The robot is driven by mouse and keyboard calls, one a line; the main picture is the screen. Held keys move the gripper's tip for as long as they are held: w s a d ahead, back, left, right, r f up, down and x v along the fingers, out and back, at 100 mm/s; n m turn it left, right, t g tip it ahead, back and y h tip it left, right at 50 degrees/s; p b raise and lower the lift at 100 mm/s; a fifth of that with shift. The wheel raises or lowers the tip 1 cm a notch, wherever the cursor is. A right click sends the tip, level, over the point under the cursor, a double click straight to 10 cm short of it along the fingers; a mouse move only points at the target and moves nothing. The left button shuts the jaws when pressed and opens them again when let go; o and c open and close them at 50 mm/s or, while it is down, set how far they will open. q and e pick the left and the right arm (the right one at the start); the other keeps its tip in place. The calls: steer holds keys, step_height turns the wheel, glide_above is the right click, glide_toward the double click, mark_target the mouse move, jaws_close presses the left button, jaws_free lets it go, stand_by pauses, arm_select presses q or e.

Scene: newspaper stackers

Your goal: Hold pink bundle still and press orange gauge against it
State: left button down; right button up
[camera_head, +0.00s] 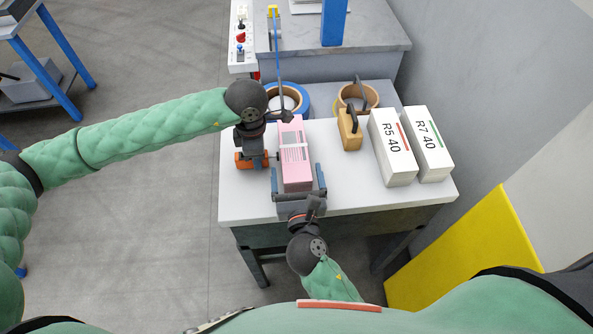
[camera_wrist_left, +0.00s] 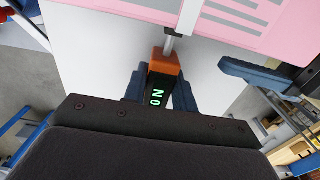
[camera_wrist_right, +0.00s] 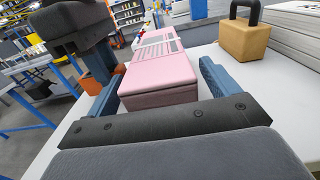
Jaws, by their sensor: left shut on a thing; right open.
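The pink bundle (camera_head: 294,165) lies lengthwise on the white table; it also shows in the left wrist view (camera_wrist_left: 215,15) and the right wrist view (camera_wrist_right: 158,77). My left gripper (camera_head: 256,158) is shut on the orange gauge (camera_wrist_left: 166,64) at the bundle's left side. The gauge's metal tip points at the bundle's side; I cannot tell whether it touches. Its green display seems to read 0 N. My right gripper (camera_wrist_right: 160,85) is open at the bundle's near end, one blue finger on each side, with gaps visible beside the bundle.
A tan weight with a dark handle (camera_head: 350,130) stands right of the bundle, then two white stacks marked R5 40 (camera_head: 392,150) and R7 40 (camera_head: 426,145). A yellow panel (camera_head: 470,245) stands at the right.

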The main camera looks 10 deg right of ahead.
steer(key=shift+w, duration=0.45)
steer(key=c, duration=1.8)
steer(key=shift+c, duration=0.2)
arm_select(q)
steer(key=shift+d, duration=0.4)
arm_select(e)
steer(key=shift+a, duration=0.1)
arm_select(q)
steer(key=shift+a, duration=0.1)
steer(key=shift+a, duration=1.75)
steer(key=shift+r, duration=0.15)
